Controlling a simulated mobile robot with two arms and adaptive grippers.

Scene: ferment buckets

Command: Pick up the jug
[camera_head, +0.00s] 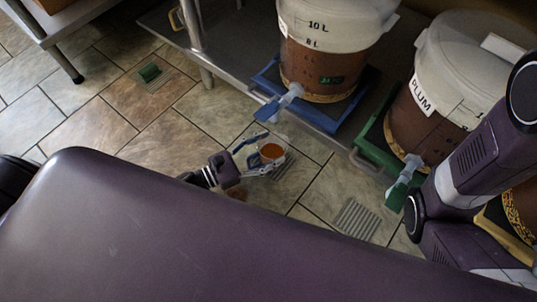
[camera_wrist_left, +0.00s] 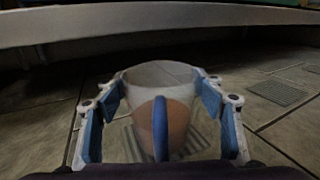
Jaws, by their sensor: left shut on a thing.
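The jug (camera_head: 272,152) is a clear cup with orange-brown liquid inside, low in front of the blue-tapped bucket in the head view. In the left wrist view the jug (camera_wrist_left: 178,82) is upright, with its blue handle (camera_wrist_left: 160,130) facing the camera. My left gripper (camera_head: 262,153) is shut on the jug, one blue-padded finger on each side, as the left wrist view (camera_wrist_left: 158,98) also shows. I cannot tell whether its base touches the floor. My right arm shows at the right of the head view, but its gripper is out of view.
A bucket (camera_head: 325,62) with a blue tap (camera_head: 278,104) stands on a blue tray on a low shelf. The PLUM bucket (camera_head: 428,112) with a green tap (camera_head: 403,184) stands beside it. Floor grates (camera_head: 357,219) lie in front.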

